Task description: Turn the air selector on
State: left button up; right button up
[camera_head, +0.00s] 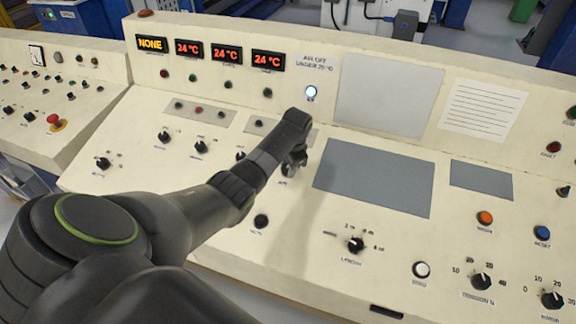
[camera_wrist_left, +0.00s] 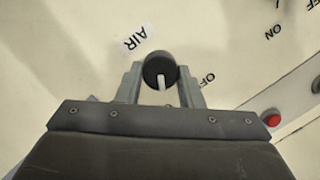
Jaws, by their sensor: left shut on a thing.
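The air selector (camera_wrist_left: 158,67) is a round black knob with a white pointer line, on the cream panel beside the printed word AIR. In the wrist view its pointer line runs toward my gripper body. My left gripper (camera_wrist_left: 160,82) has one finger on each side of the knob and is shut on it. In the head view my left gripper (camera_head: 294,162) reaches down to the sloping panel, and the knob is mostly hidden by it. My right gripper is not in view.
A lit white lamp (camera_head: 311,92) is under the label AIR OFF UNDER 25 °C. Displays (camera_head: 227,54) read NONE and 24 °C. Other black knobs (camera_head: 200,147) sit left of my gripper. A grey blank plate (camera_head: 375,178) lies to the right.

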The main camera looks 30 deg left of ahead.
pick_arm(q)
jog(key=o, duration=1)
jog(key=shift+c, duration=0.2)
jog(key=shift+r, duration=0.1)
notch_tip(320, 180, up, 17)
jog(key=d+p, duration=0.2)
jog(key=d, duration=0.1)
jog(key=shift+s+p, duration=0.25)
jog(key=shift+p, duration=0.05)
